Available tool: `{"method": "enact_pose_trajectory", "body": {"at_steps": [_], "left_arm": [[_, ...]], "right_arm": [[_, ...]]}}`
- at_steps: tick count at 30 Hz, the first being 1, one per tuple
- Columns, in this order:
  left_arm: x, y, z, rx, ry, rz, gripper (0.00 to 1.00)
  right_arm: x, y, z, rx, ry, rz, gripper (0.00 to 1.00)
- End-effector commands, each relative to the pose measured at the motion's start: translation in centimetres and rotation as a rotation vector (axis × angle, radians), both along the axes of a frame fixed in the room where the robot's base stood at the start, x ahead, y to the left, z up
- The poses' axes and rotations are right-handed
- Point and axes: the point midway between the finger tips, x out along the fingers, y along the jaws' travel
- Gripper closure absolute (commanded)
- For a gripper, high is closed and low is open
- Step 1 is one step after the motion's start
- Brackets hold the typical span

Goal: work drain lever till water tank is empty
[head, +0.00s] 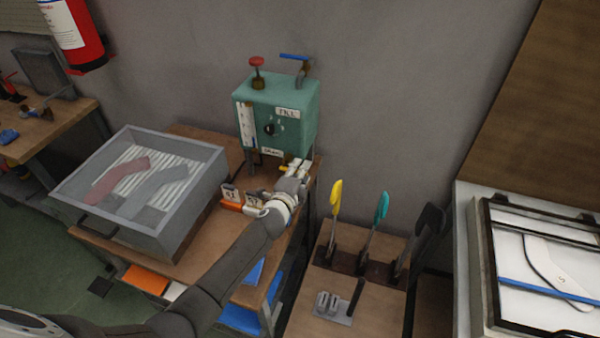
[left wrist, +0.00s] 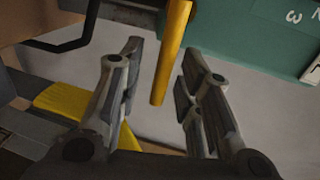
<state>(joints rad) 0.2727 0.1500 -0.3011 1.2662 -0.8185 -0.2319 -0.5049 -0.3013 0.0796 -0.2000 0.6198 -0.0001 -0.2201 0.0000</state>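The teal water tank (head: 300,118) stands on legs at the back of the wooden table, against the wall. A pale sight gauge (head: 247,125) is on its front left; its level is too small to read. My left gripper (head: 298,170) is just below the tank's right front, partly hiding the drain area. In the left wrist view my left gripper (left wrist: 155,95) is open. The yellow drain lever (left wrist: 172,50) hangs down between its two fingers, with visible gaps on both sides. Part of the tank (left wrist: 245,40) shows behind. My right gripper is in neither view.
A grey tray (head: 190,215) with two socks is left of the tank. Small numbered cards (head: 231,195) stand near my arm. A red handwheel (head: 257,62) and a blue-handled valve (head: 295,57) top the tank. Yellow (head: 335,198) and teal (head: 382,208) levers stand right.

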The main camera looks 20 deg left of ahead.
Motion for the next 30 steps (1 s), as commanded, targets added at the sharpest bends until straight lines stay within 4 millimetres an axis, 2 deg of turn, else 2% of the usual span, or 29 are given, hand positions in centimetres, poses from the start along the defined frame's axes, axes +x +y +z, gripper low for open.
{"method": "enact_pose_trajectory", "body": {"at_steps": [8,16,30], "left_arm": [[0.11,0.01,-0.01,-0.001,0.000,0.000,0.67],[0.09,0.03,-0.02,-0.001,0.000,0.001,1.00],[0.08,-0.20,0.07,-0.018,0.002,0.001,1.00]], "right_arm": [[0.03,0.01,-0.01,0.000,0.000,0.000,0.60],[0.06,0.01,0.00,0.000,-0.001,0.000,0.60],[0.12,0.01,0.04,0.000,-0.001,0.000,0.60]]}}
